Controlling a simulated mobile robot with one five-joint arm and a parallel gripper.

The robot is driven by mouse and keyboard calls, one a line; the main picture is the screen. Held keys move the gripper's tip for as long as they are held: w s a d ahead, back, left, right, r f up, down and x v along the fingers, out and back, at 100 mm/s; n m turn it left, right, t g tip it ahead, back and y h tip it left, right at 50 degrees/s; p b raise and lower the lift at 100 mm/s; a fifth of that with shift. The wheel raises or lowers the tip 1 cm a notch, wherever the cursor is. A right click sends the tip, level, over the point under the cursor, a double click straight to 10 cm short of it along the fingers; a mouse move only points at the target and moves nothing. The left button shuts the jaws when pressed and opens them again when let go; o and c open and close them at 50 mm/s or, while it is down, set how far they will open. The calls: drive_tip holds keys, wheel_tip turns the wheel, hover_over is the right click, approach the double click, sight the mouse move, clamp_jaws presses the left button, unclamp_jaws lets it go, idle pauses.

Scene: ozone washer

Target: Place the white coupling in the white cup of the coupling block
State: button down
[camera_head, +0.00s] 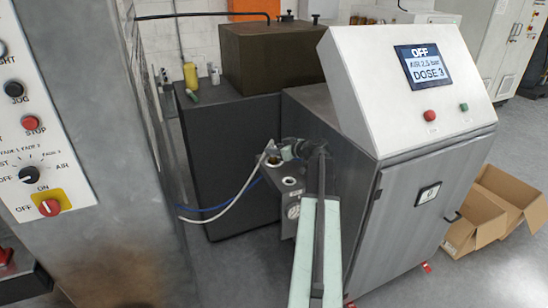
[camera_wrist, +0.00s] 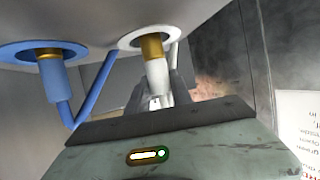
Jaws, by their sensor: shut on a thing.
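In the wrist view, the white coupling (camera_wrist: 157,80) has a brass end that meets a white-ringed opening (camera_wrist: 148,34) in a pale grey surface. How deep it sits cannot be told. My gripper (camera_wrist: 157,100) is shut on the white coupling, its dark fingers partly hidden behind it. A blue coupling (camera_wrist: 50,78) sits with its brass end in a blue-ringed opening (camera_wrist: 42,53) to the left. In the head view, my gripper (camera_head: 288,151) is above the grey coupling block (camera_head: 283,200), whose top shows two round cups. The coupling is too small to make out clearly there.
A white hose (camera_head: 228,210) and a blue hose (camera_head: 215,208) run left from the block area. The washer cabinet (camera_head: 415,215) stands close on the right, with cardboard boxes (camera_head: 490,210) beyond. A grey control column (camera_head: 140,180) stands at the left.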

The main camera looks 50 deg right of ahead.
wheel_tip(320, 180, down, 2)
drive_tip(key=shift+f+b, duration=0.1)
drive_tip(key=shift+b, duration=0.3)
drive_tip(key=shift+r, duration=0.25)
drive_tip(key=shift+f, duration=0.2)
drive_tip(key=c, duration=1.1)
unclamp_jaws()
drive_tip(key=shift+c, duration=0.2)
drive_tip(key=shift+r, duration=0.1)
drive_tip(key=shift+s+r+p, duration=0.15)
drive_tip(key=shift+r+p, duration=0.1)
drive_tip(key=shift+p, duration=0.2)
drive_tip(key=p+v, duration=0.4)
drive_tip(key=v, duration=0.6)
drive_tip(key=shift+s+r, duration=0.25)
drive_tip(key=shift+s, duration=0.55)
